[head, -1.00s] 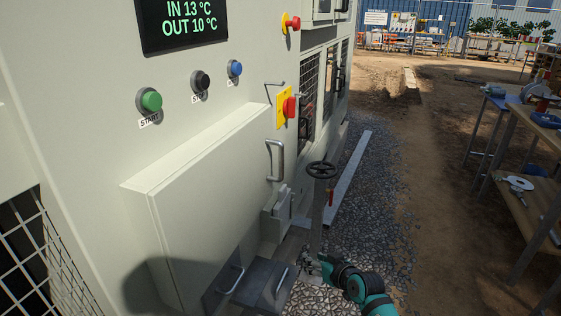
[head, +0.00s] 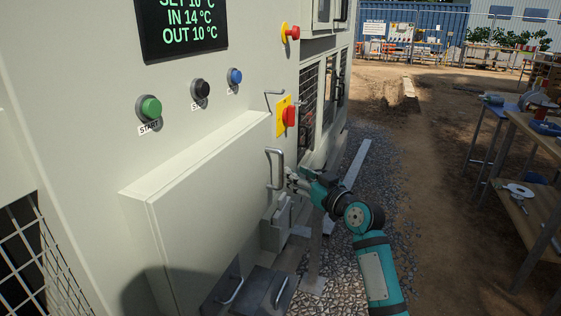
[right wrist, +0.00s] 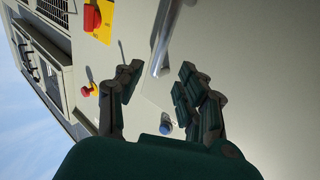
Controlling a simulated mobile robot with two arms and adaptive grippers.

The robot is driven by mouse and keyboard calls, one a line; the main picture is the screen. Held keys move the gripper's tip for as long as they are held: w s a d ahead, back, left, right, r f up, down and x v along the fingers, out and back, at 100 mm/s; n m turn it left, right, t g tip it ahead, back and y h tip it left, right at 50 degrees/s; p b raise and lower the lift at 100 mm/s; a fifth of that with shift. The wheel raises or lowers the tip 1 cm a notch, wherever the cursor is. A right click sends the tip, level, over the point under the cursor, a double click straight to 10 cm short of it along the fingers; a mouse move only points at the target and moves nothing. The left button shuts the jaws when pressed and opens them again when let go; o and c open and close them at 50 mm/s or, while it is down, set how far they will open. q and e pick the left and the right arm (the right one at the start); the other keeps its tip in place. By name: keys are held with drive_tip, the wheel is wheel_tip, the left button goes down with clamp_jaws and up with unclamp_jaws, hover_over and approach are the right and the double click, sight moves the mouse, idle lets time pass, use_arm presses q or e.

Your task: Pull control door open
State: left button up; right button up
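The control door (head: 195,215) is a large pale raised panel on the chiller cabinet, and it looks closed. Its metal bar handle (head: 274,168) stands upright near the door's right edge. My right gripper (head: 289,178) is just right of the handle. In the right wrist view, my right gripper (right wrist: 158,75) has its fingers spread with nothing between the tips. The handle (right wrist: 167,38) lies ahead of the gap between them, apart from the fingers. My left gripper is not in view.
Green (head: 149,108), black (head: 201,88) and blue (head: 234,76) buttons sit above the door. A red knob on a yellow plate (head: 287,116) is just above the handle. Lower metal boxes (head: 268,292) stand below. A workbench (head: 540,125) is at right; the ground between is open.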

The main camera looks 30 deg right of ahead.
sight(282, 164)
drive_tip(key=w, duration=0.5)
drive_tip(key=w+a, duration=0.1)
drive_tip(key=w, duration=0.2)
drive_tip(key=shift+w+a+p, duration=0.1)
drive_tip(key=shift+w+p, duration=0.05)
drive_tip(key=shift+p, duration=0.15)
clamp_jaws()
drive_tip(key=shift+f, duration=0.1)
